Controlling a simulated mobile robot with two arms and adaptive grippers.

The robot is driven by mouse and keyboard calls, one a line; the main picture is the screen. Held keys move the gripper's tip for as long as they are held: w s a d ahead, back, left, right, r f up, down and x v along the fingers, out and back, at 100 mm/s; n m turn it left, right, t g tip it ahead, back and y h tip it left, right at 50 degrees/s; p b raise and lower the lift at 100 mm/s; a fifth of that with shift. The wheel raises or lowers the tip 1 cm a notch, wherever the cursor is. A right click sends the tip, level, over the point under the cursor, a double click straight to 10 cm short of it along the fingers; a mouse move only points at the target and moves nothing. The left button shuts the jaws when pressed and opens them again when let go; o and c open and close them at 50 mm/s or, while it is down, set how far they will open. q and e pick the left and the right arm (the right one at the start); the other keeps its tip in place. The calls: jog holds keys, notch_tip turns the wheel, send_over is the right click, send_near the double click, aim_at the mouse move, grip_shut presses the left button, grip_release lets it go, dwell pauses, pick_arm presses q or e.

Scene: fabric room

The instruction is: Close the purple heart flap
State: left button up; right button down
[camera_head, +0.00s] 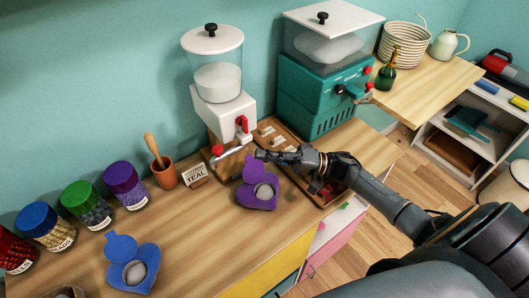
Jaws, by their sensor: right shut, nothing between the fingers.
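A purple heart-shaped case (257,195) sits on the wooden counter with its flap (254,169) standing up at the back. A round pale disc (264,191) lies in it. My right arm comes in from the right, and my right gripper (262,155) is shut and empty at the top edge of the raised flap. I cannot tell whether the fingers touch the flap. My left gripper is not in view.
A blue heart case (133,268) stands open at the front left. Several jars (125,184) line the wall. A dispenser (218,84), a teal machine (318,90), a wooden tray (278,131) and a TEAL sign (195,175) stand behind. The counter between the hearts is clear.

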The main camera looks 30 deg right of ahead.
aim_at(279, 187)
jog(key=s+p, duration=0.1)
jog(key=p, duration=0.1)
jog(key=s+p, duration=0.1)
jog(key=s, duration=0.1)
jog(key=shift+d+r+p, duration=0.2)
jog(key=shift+r+p, duration=0.1)
jog(key=shift+p, duration=0.1)
jog(key=shift+s+d+f+p, duration=0.1)
jog(key=shift+s+f+p, duration=0.25)
jog(key=shift+s, duration=0.45)
jog(key=shift+s+d+f, duration=0.15)
jog(key=shift+s+f, duration=0.35)
jog(key=shift+s, duration=0.3)
jog(key=shift+s+f, duration=0.1)
jog(key=v, duration=1.2)
